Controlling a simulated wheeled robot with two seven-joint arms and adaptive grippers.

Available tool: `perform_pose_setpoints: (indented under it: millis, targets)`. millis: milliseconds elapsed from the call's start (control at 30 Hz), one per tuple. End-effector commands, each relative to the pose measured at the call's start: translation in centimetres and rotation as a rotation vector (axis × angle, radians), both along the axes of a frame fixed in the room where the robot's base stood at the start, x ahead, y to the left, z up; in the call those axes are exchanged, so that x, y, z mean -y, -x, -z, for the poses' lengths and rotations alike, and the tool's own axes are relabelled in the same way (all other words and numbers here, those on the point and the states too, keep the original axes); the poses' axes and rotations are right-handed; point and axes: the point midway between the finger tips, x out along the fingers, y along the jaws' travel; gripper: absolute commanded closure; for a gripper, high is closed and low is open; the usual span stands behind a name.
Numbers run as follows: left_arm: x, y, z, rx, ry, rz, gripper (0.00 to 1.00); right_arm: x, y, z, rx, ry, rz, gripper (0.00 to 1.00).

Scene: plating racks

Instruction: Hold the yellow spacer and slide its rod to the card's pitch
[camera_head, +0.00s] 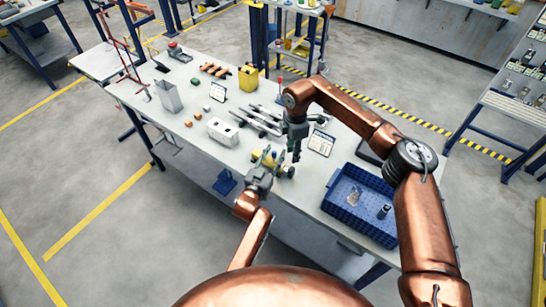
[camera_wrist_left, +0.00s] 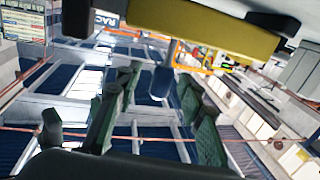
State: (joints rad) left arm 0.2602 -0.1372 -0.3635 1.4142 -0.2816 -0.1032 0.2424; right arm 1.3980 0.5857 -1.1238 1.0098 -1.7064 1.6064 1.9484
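The yellow spacer (camera_head: 267,158) lies near the table's front edge in the head view, partly hidden by my grippers. In the left wrist view its yellow bar (camera_wrist_left: 205,28) crosses the top, with a blue-grey stem hanging below it. My left gripper (camera_head: 263,170) is right at the spacer. Its green-padded fingers (camera_wrist_left: 158,90) stand apart on either side of the stem, with gaps showing. My right gripper (camera_head: 294,155) points down just right of the spacer; its fingers are too small to judge.
A blue crate (camera_head: 340,210) holding small parts is at the right. A white block with holes (camera_head: 223,132) and several grey rods (camera_head: 262,120) lie left of and behind the grippers. Another card (camera_head: 218,92), a yellow container (camera_head: 248,77) and a grey bin (camera_head: 168,96) stand farther back.

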Motion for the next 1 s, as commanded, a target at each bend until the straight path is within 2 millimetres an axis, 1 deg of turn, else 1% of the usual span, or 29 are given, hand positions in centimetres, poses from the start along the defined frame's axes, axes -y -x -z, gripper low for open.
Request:
perform_pose_setpoints:
  millis: [167,600,700,1000]
  targets:
    - [0.01,0.00,0.01,0.000,0.000,0.000,0.64,0.04,0.00,0.00,0.000,0.000,0.001,0.71]
    - [-0.01,0.03,0.03,0.000,0.000,0.000,0.94,0.06,0.00,0.00,0.000,0.000,0.001,0.71]
    - [-0.01,0.03,0.04,0.000,0.000,0.000,1.00,0.06,0.00,0.00,0.000,0.000,0.001,0.71]
    - [-0.03,0.03,0.05,-0.001,0.000,0.000,1.00,0.05,0.00,0.00,0.000,0.000,0.001,0.71]
